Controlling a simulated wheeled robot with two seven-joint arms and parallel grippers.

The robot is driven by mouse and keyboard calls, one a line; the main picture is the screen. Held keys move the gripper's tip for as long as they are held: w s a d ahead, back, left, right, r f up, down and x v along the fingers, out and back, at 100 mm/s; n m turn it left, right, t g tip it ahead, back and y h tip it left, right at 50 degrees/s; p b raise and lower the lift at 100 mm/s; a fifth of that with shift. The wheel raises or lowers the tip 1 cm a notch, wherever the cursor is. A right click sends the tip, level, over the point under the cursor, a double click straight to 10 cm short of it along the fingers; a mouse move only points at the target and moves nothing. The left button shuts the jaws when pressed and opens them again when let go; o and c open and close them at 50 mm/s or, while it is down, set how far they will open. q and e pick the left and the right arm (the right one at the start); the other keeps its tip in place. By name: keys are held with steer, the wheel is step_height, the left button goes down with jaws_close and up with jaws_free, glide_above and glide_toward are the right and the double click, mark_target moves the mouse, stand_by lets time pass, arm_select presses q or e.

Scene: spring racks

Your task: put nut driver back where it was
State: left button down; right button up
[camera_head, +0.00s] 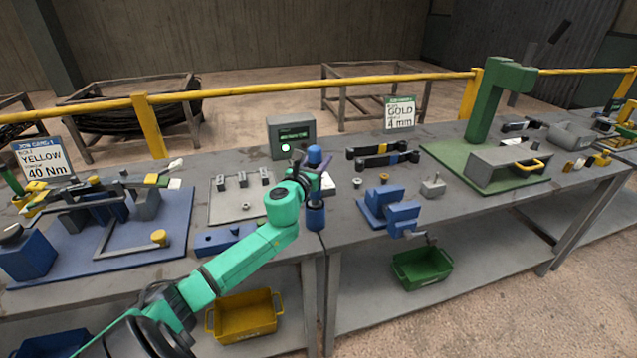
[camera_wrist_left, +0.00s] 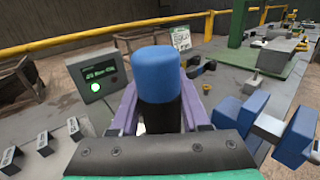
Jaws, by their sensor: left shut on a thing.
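My left gripper (camera_head: 314,180) is shut on the nut driver, which has a blue handle (camera_head: 316,215) and a blue top end (camera_head: 314,155). It is held upright above the front part of the bench, near the grey display box. In the left wrist view the nut driver's blue end (camera_wrist_left: 158,74) stands between the purple fingers of the left gripper (camera_wrist_left: 160,115), with a black section below it. The spot under the nut driver is partly hidden by the tool and my arm. My right gripper is not in view.
A display box (camera_head: 291,137) with a lit green light stands behind. A grey plate (camera_head: 238,200) with small blocks lies left, a blue vise (camera_head: 392,207) right. Black wrenches (camera_head: 382,154) lie behind the vise. A yellow bin (camera_head: 245,315) and a green bin (camera_head: 422,268) sit below.

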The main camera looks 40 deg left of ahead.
arm_select(q)
step_height(320, 180, down, 6)
steer(key=shift+r+b, duration=0.2)
steer(key=shift+b, duration=0.9)
steer(key=shift+r, duration=0.1)
steer(key=shift+c, duration=1.9)
jaws_free()
steer(key=shift+s+d, duration=0.1)
steer(key=shift+s, duration=0.05)
steer(key=v, duration=1.1)
steer(key=shift+s+b, duration=0.3)
steer(key=shift+s, duration=0.1)
